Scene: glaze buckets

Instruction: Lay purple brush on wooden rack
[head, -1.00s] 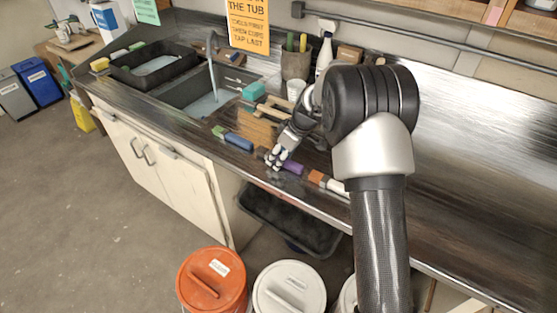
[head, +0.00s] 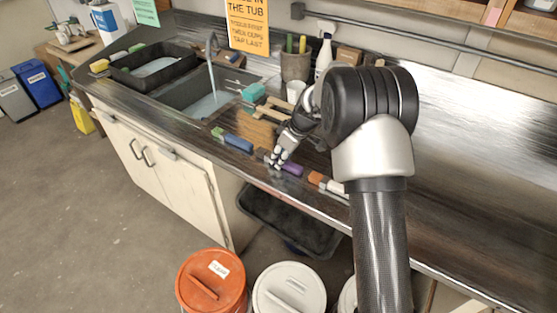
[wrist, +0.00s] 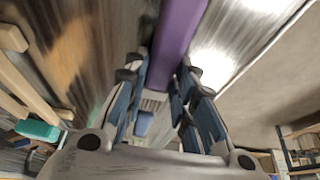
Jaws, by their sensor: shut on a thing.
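The purple brush (head: 293,169) is at the front edge of the steel counter, and its purple handle (wrist: 178,28) runs up between the fingers in the wrist view. My gripper (head: 275,161) is shut on it, at or just above the counter; I cannot tell whether the brush touches the counter. The fingers hide part of the brush. The wooden rack (head: 279,109), with pale slats, stands behind my gripper towards the wall, partly hidden by my arm. Its slats also show at the left of the wrist view (wrist: 14,82).
A blue brush (head: 238,143) lies left of my gripper and an orange-and-white brush (head: 326,182) lies right. A teal block (head: 253,92) is by the rack. A brush pot (head: 295,66) and a white bottle (head: 324,55) stand behind. The sink (head: 205,104) is left; the right counter is clear.

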